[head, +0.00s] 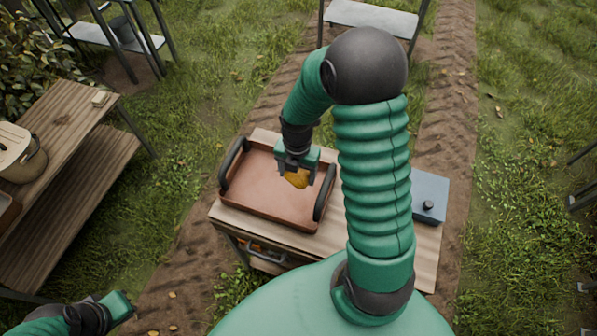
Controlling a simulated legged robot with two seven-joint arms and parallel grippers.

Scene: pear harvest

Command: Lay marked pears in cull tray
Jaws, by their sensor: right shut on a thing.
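The cull tray looks to be the reddish-brown tray (252,191) with dark side handles, on a small wooden table in the middle of the head view. My right gripper (296,174) is over the right part of this tray, pointing down. It is shut on a golden-brown pear (297,179). I cannot tell whether the pear touches the tray floor. The visible tray floor is otherwise bare. Any mark on the pear is too small to tell. My left arm shows at the lower left, and its gripper (121,305) is away from the tray; its finger state is unclear.
A blue-grey box (430,196) with a dark knob sits on the right of the wooden table (323,243), partly behind my right arm. A wooden bench (62,140) with a lidded pot (20,155) stands at left. Metal-legged tables (372,18) stand farther back. Grass lies between.

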